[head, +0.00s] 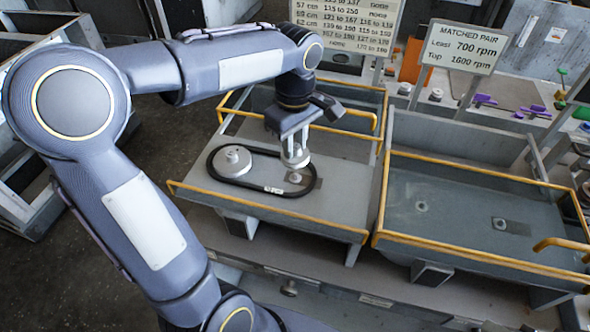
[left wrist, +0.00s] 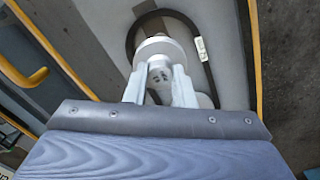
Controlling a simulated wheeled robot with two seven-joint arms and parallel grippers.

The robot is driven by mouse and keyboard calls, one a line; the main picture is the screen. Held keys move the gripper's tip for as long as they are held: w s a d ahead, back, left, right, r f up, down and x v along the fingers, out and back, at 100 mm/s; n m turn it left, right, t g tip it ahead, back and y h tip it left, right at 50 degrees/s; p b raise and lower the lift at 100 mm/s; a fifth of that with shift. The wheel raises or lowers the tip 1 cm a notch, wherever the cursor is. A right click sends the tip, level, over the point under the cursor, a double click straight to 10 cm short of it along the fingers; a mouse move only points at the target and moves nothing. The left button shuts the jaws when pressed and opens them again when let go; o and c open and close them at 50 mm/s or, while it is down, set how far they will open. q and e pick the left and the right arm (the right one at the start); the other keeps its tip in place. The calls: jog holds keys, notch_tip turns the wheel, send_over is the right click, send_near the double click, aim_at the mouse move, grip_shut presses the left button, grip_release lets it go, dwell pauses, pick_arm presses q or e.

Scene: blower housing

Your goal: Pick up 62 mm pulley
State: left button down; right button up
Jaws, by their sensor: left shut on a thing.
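My left gripper (head: 295,145) is shut on a small pale grey pulley (head: 295,160), pointing down over the left tray. In the left wrist view the fingers (left wrist: 160,92) grip the hub of this pulley (left wrist: 160,48), its round flange showing beyond them. The pulley appears to be just above a small shaft (head: 295,178) on the tray floor. A black belt (head: 240,185) lies in a loop around a larger pulley (head: 232,161) and the shaft. I cannot read any size on the held pulley. My right gripper is not in view.
The left tray (head: 330,220) has a yellow rail around it. The right tray (head: 440,235) is mostly bare, with two small fittings on its floor. Signs stand behind, one reading "MATCHED PAIR" (head: 465,47). Small parts lie on the back bench (head: 435,96).

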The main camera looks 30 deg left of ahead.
pick_arm(q)
jog(key=s+d+r, duration=0.2)
jog(key=s+d, duration=0.2)
jog(key=s, duration=0.3)
jog(key=shift+s+d, duration=0.35)
jog(key=shift+d, duration=0.05)
jog(key=shift+f, duration=0.1)
dwell(0.4)
